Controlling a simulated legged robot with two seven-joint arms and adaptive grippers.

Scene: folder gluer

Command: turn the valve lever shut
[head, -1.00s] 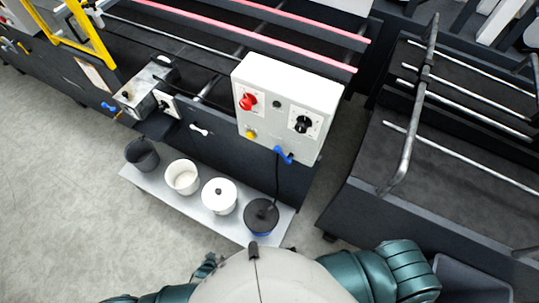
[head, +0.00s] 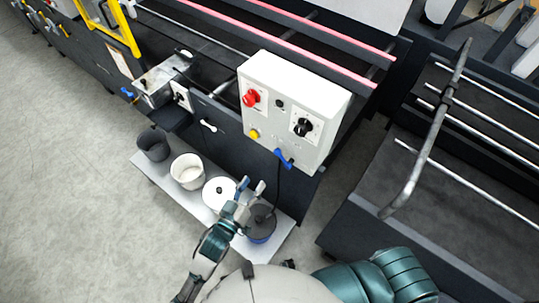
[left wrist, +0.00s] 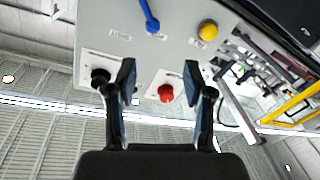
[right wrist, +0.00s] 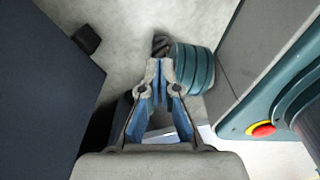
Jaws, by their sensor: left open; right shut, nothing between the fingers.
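In the left wrist view the blue lever (left wrist: 150,18) is at the top, beyond the fingers. My left gripper (head: 251,187) is open and empty, below and left of this lever, in front of the pots and apart from the lever. Its fingers (left wrist: 160,72) frame the box face with the red knob. My right gripper (right wrist: 160,68) is shut and empty, low by my body; its fingers are not clear in the head view.
Another blue lever (head: 127,93) and a white-tipped lever (head: 208,126) sit further left on the machine. Several pots, including a white bucket (head: 188,171), stand on a low shelf (head: 160,181). A bent metal rail (head: 428,150) is at right. The floor at left is clear.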

